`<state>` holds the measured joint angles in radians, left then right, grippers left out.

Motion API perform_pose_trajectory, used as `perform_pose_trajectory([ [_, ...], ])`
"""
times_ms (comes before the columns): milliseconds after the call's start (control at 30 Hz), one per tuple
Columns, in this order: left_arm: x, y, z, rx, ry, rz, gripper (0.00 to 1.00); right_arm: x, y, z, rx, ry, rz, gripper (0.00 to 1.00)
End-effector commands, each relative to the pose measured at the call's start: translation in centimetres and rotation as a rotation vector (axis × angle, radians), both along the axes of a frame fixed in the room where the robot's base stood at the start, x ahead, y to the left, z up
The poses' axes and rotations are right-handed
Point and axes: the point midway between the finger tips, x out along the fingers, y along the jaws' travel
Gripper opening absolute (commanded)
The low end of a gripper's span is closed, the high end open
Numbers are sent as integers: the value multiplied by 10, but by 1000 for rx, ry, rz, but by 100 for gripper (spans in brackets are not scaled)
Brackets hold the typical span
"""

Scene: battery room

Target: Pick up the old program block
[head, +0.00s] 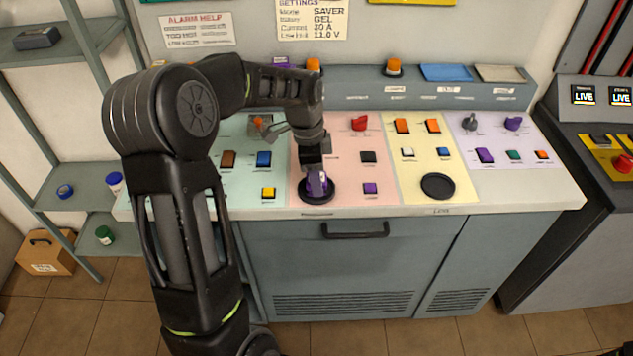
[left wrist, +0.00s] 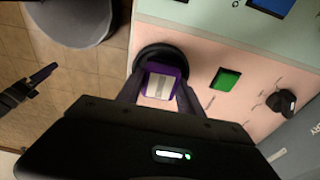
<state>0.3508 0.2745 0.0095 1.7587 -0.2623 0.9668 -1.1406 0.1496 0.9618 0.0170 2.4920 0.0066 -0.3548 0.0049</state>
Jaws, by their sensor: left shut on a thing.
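The old program block, a purple block with a pale label, is between the fingers of my left gripper (head: 318,186). The block (left wrist: 161,83) shows best in the left wrist view, with a finger on each side. It is over the round black dish (head: 317,197) on the pink panel; I cannot tell whether it still touches the dish. In the head view my gripper partly hides the block. A dark, jaw-like part at the left edge of the left wrist view looks like my right gripper (left wrist: 38,85), over the floor; its opening is unclear.
A second round black dish (head: 438,186) lies empty on the yellow panel. Buttons and knobs, such as a red knob (head: 359,123) and a purple button (head: 370,188), stand around the pink panel. A drawer handle (head: 355,230) sticks out below the console edge.

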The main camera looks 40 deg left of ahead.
Motion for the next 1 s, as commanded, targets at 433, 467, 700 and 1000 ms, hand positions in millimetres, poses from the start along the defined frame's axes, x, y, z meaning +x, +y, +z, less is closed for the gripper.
perform_pose_trajectory([
  [433, 2, 0, 36, 1, -5, 0, 1, 1, 0, -7, 2, -3, 0, 100],
  [467, 1, 0, 42, 2, -5, 0, 1, 1, 0, -8, 2, -3, 1, 100],
  [700, 1, 0, 87, 2, -4, -1, 1, 2, 1, -12, 3, -5, 1, 100],
  [1000, 0, 0, 101, 0, 1, -1, 1, 2, 1, -13, 4, -6, 1, 100],
])
